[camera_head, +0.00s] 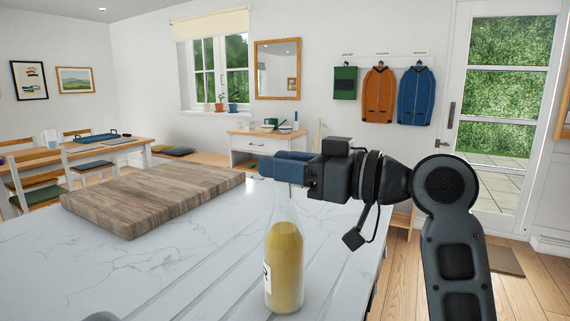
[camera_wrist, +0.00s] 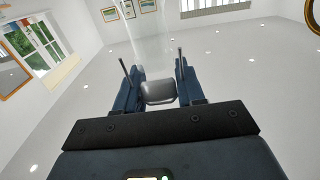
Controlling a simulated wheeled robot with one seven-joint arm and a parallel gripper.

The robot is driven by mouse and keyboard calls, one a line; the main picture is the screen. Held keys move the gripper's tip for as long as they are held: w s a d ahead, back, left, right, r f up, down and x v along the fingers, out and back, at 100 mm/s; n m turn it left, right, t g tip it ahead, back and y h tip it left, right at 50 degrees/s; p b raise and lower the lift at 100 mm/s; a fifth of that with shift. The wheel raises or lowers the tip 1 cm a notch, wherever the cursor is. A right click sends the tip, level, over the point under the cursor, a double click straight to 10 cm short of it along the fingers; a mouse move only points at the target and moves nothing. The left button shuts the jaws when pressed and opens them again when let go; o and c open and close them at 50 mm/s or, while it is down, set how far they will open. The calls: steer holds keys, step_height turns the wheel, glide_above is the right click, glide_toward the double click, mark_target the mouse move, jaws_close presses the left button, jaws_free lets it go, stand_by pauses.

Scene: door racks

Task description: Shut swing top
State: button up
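A clear glass bottle (camera_head: 284,262) holding yellow liquid stands upright on the marble counter (camera_head: 210,275). Its neck rises to just below my gripper (camera_head: 287,163), whose blue fingers lie level over the bottle's top and hide it in the head view. In the wrist view my gripper (camera_wrist: 158,82) has its two fingers a short way apart. A grey rounded piece (camera_wrist: 158,92), perhaps the stopper, fills the gap between them. I cannot tell whether the fingers press on it. The swing-top wire cannot be made out clearly.
A thick wooden board (camera_head: 155,193) lies on the counter to the left of the bottle. A rounded grey object shows at the picture's bottom edge. The counter around the bottle is clear, and its right edge is close by.

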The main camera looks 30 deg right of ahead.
steer(key=c, duration=0.6)
steer(key=shift+w+a+r+g+p, duration=0.1)
steer(key=shift+r+g+p, duration=0.15)
steer(key=shift+p, duration=0.75)
steer(key=shift+w+f+g+h+p, duration=0.1)
steer(key=shift+f+g+h+p, duration=0.3)
steer(key=shift+g+h+p, duration=0.1)
steer(key=o, duration=1)
steer(key=v, duration=0.7)
steer(key=shift+s+d+b, duration=0.2)
steer(key=shift+s+b, duration=0.1)
steer(key=shift+b, duration=0.15)
